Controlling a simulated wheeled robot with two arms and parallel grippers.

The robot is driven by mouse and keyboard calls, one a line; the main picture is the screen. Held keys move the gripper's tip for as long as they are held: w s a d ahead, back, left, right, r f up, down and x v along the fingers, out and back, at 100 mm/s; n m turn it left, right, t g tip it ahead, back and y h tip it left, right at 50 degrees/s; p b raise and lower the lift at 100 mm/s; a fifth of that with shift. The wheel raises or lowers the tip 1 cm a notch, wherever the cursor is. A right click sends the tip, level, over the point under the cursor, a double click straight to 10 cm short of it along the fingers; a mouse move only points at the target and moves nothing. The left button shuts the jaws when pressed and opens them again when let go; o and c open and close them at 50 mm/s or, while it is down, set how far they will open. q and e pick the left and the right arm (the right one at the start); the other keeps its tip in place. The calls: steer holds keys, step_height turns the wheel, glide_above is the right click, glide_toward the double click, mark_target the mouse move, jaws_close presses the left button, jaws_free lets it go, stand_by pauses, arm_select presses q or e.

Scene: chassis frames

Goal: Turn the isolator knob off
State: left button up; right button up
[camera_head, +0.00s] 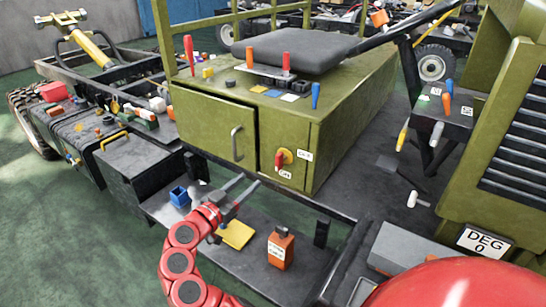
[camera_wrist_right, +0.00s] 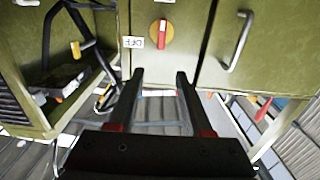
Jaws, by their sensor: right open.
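The isolator knob (camera_head: 287,155) is a yellow disc with a red handle on the front of the olive-green cabinet. Its handle lies upright, in line with the ON label (camera_head: 285,174) below; the OFF label (camera_head: 304,155) is at its right. The right wrist view shows the scene upside down, with the knob (camera_wrist_right: 161,33) beyond the fingertips and the OFF label (camera_wrist_right: 133,42) at its left. My right gripper (camera_head: 251,180) is open and empty, in front of and below the knob, apart from it. My left gripper is not in view.
A cabinet door with a handle (camera_head: 236,143) is left of the knob. A black frame bar (camera_head: 310,203) runs in front of the cabinet's base.

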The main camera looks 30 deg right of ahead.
mark_target(277, 157)
steer(key=p+x, duration=0.2)
steer(key=x, duration=1.4)
steer(key=shift+w, duration=0.1)
steer(key=shift+c, duration=0.3)
jaws_close()
